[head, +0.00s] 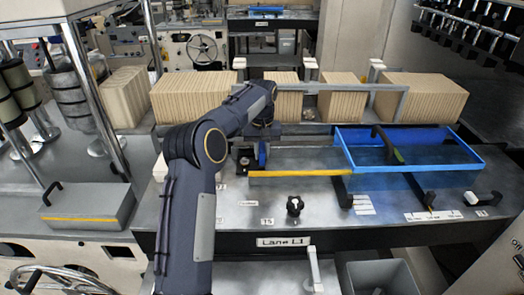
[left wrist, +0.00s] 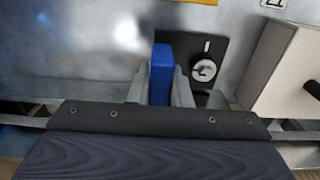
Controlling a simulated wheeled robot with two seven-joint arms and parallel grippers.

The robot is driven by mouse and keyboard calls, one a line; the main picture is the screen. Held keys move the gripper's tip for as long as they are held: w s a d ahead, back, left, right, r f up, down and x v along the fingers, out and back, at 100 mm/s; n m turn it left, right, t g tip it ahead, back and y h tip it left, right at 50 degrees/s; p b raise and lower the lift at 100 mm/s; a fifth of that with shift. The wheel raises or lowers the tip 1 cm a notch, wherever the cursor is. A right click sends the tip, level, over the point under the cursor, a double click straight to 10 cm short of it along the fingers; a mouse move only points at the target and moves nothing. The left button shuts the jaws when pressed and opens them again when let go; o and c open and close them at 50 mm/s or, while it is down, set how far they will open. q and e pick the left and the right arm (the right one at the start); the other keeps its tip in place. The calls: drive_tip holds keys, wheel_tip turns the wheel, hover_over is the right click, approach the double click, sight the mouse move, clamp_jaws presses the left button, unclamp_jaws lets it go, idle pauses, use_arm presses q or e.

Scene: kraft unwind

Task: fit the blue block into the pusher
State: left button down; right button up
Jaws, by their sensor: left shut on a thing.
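The blue block (head: 262,153) stands near the middle of the metal bench, at the end of my left arm. In the left wrist view the blue block (left wrist: 161,70) sits upright between the two grey fingers of my left gripper (left wrist: 161,88), which is shut on it. A black plate with a round silver knob (left wrist: 205,69) is just right of the block; I cannot tell whether they touch. A small dark fitting (head: 244,158) shows beside the block in the head view. I cannot tell for certain which part is the pusher. My right gripper is not in view.
A blue-framed clear guard (head: 408,133) stands on the right of the bench, with a yellow bar (head: 300,173) to its left. Rows of kraft-coloured stacks (head: 420,97) line the back. A black knob (head: 294,205) is at the front. A pale box (left wrist: 285,68) is right of the gripper.

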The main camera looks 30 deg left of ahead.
use_arm(q)
drive_tip(key=shift+f, duration=0.75)
idle(1.6)
drive_tip(key=c, duration=1.3)
unclamp_jaws()
drive_tip(key=shift+o, duration=0.2)
drive_tip(key=shift+r, duration=0.1)
